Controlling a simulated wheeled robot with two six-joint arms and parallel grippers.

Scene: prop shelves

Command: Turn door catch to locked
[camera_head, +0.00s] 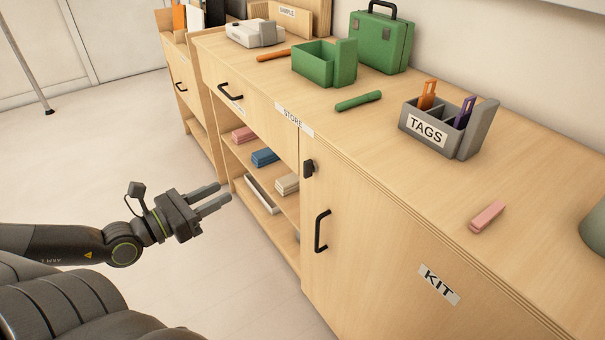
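The door catch (309,168) is a small black turn piece at the upper left edge of the wooden cabinet door (365,240). A black bar handle (321,231) sits below it, and a KIT label (439,284) is on the door's right part. The door looks closed. I cannot tell from its small shape which way the catch is turned. My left gripper (213,200) is to the left of the catch, apart from it, in front of the open shelves. Its two fingers are parallel with a gap between them, and nothing is in it. My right gripper is not in view.
Open shelves (262,200) left of the door hold folded cloths and a tray. On the top stand a green case (381,40), a green bin (315,65), a grey TAGS box (435,126) and a pink clip (487,217).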

